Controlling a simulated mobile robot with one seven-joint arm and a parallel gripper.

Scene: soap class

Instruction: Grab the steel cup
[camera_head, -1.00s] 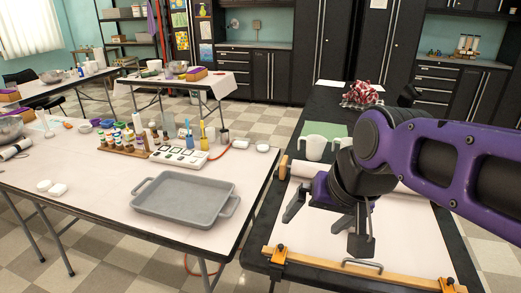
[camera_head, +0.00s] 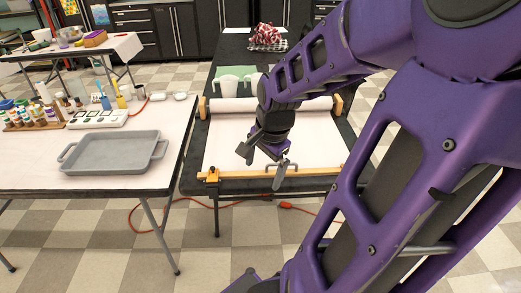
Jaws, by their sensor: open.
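A small greyish cup-like thing (camera_head: 126,92) stands at the back of the left table, right of a yellow-handled tool. It is too small to tell for sure that it is the steel cup. Two white pitchers (camera_head: 228,84) stand on the dark right-hand table, behind the paper roll. My gripper (camera_head: 262,164) is open and empty, fingers pointing down, over the front of the paper on the right table. It is well to the right of the cup-like thing and apart from it.
A grey tray (camera_head: 113,153) lies at the front of the left table (camera_head: 35,170). A white palette box (camera_head: 97,119) and several small bottles stand behind it. A wooden paper bar (camera_head: 320,171) crosses the right table's front. An orange cord (camera_head: 150,212) lies on the floor.

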